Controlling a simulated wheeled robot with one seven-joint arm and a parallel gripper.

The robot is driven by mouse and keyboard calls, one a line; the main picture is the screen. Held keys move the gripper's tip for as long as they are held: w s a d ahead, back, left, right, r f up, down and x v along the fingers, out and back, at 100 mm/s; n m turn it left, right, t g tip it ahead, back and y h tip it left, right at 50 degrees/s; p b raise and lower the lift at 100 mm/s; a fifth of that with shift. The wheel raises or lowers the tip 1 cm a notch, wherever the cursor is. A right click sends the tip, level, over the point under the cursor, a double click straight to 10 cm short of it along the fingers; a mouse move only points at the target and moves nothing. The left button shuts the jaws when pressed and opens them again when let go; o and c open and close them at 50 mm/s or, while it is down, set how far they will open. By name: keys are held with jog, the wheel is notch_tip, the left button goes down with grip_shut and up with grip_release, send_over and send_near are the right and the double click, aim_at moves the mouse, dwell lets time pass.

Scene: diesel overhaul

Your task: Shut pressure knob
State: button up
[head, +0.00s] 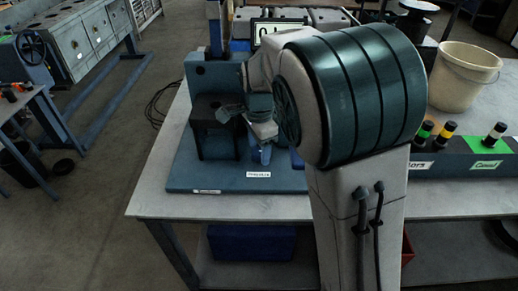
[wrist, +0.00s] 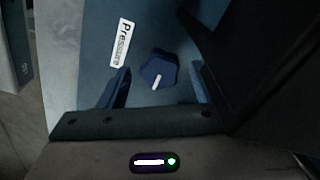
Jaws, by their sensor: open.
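The pressure knob (wrist: 153,66) is a dark blue, many-sided knob with a white pointer mark, on a blue panel beside a white "Pressure" label (wrist: 122,42). In the wrist view the pointer slants toward the lower left. My gripper (wrist: 162,79) is open, with one blue finger to the left of the knob and one to the right. Gaps show between the fingers and the knob. In the head view my gripper (head: 262,152) is over the blue base plate (head: 215,183), behind its front label. I cannot make out the knob there.
A dark blue fixture (head: 213,75) stands on the plate left of my gripper. A display (head: 278,25) is behind it. A sensor rack (head: 450,160) with several coloured-top pieces and a cream bucket (head: 464,78) are on the right. The table front left is clear.

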aim_at(259, 151)
jog(key=shift+f, duration=0.4)
jog(key=c, duration=1)
jog(key=shift+r, duration=0.1)
dwell(0.8)
jog(key=o, duration=1)
notch_tip(259, 151, up, 14)
jog(key=p, duration=0.1)
